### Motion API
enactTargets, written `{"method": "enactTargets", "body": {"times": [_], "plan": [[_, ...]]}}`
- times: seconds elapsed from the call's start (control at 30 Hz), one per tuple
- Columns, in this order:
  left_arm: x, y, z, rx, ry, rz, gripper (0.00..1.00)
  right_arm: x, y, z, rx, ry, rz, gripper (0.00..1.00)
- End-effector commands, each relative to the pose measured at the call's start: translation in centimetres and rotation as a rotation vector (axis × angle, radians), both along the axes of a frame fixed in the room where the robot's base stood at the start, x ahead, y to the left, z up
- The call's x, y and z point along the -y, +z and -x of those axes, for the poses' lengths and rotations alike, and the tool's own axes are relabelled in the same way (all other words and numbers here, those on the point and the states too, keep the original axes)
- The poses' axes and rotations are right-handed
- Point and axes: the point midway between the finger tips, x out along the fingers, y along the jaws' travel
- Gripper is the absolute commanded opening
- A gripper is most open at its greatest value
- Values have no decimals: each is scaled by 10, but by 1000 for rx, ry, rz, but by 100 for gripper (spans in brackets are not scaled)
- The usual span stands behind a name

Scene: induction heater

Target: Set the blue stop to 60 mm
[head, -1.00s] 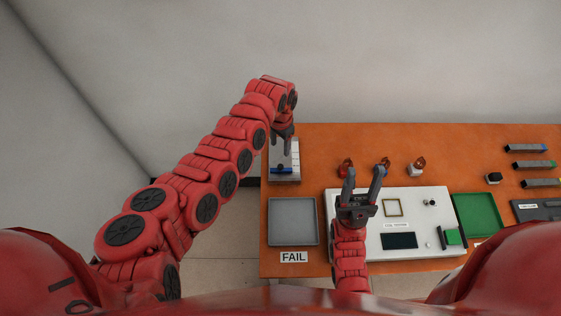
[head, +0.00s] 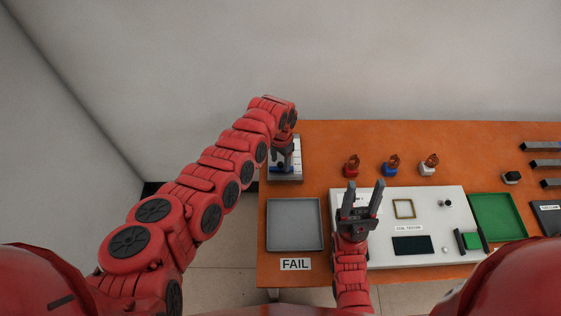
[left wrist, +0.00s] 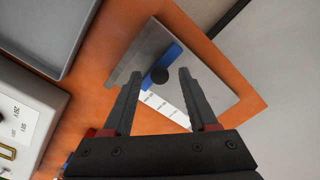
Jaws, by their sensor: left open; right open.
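My right gripper (head: 362,190) is open and empty over the white station.
A grey tray (head: 294,224) with a FAIL label stands in front of the plate. The white station (head: 430,255) is to its right, then a green tray (head: 497,217). Red, blue and white items (head: 390,165) stand behind the station. The plate lies near the table's left edge.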

Motion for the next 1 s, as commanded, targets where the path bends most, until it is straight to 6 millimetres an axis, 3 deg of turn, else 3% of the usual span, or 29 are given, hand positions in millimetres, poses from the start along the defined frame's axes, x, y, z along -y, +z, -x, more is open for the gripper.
{"method": "enactTargets", "body": {"times": [0.07,0.3,0.4,1.0], "plan": [[0,0,0,0,0,0,57,0,0,0,0,0,0,50],[0,0,0,0,0,0,14,0,0,0,0,0,0,50],[0,0,0,0,0,0,0,0,0,0,0,0,0,50],[0,0,0,-1,0,0,0,0,0,0,0,0,0,50]]}}
